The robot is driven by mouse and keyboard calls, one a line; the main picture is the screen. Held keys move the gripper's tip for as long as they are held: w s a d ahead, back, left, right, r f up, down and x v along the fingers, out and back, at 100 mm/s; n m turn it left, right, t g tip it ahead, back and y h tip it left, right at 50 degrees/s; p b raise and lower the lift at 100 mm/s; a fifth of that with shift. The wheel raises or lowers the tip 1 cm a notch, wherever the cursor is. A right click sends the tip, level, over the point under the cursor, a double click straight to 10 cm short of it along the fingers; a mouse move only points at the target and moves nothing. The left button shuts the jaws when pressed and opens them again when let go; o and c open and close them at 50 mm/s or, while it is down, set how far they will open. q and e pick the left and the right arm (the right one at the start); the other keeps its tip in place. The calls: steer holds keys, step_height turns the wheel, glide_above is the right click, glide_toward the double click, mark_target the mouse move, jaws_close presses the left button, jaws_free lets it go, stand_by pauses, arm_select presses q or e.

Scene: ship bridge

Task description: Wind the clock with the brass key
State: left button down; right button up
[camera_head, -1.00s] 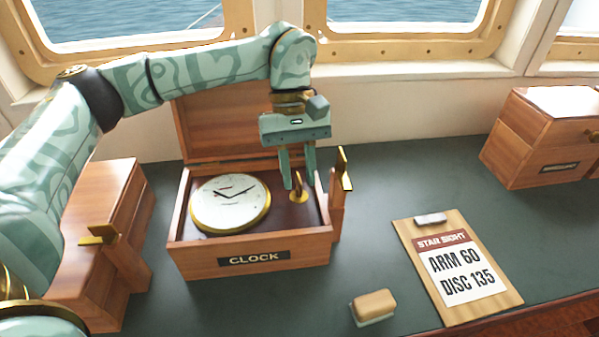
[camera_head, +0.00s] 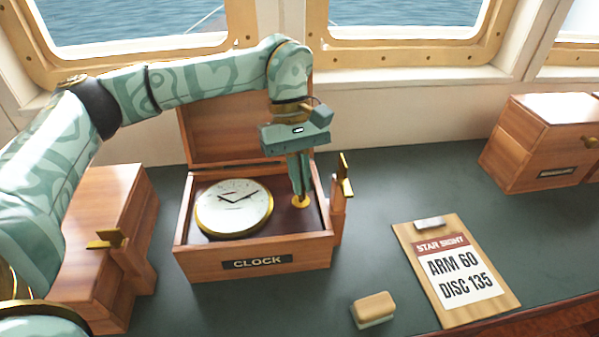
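The clock (camera_head: 234,208) has a white round face in a brass rim. It lies in an open wooden box (camera_head: 205,269) labelled CLOCK, with its lid (camera_head: 222,140) raised behind. The brass key stands at the right inside the box; only its round gold lower part (camera_head: 301,201) shows, and its upper part is hidden by the fingers. My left gripper (camera_head: 301,190) reaches down into the box from above. Its fingers are close together on the key. My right gripper is not in view.
A wooden post with a brass piece (camera_head: 345,177) stands at the box's right side, near my gripper. Another wooden box (camera_head: 108,205) is at left, one (camera_head: 541,140) at far right. A clipboard (camera_head: 456,273) and a small block (camera_head: 373,309) lie in front. The green counter between is clear.

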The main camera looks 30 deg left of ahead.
arm_select(q)
steer(key=n+p, duration=0.1)
steer(key=n, duration=0.1)
steer(key=n+t+p, duration=0.1)
steer(key=n+p, duration=0.1)
steer(key=shift+s+r+t+h, duration=0.1)
steer(key=shift+r+t+h, duration=0.1)
steer(key=shift+t+h, duration=0.15)
steer(key=n+t+p, duration=0.1)
steer(key=n, duration=0.1)
steer(key=n+p, duration=0.2)
steer(key=n, duration=0.1)
steer(key=shift+t, duration=0.35)
steer(key=n+t+p, duration=0.1)
steer(key=n, duration=0.2)
steer(key=shift+n+t, duration=0.3)
steer(key=shift+n, duration=0.1)
steer(key=shift+f+n+t+p, duration=0.1)
steer(key=shift+n+t+p, duration=0.2)
steer(key=shift+n+p, duration=0.35)
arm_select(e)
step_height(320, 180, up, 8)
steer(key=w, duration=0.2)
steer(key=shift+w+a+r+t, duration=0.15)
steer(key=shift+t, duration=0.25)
arm_select(q)
steer(key=shift+n, duration=0.35)
steer(key=c, duration=1.6)
jaws_free()
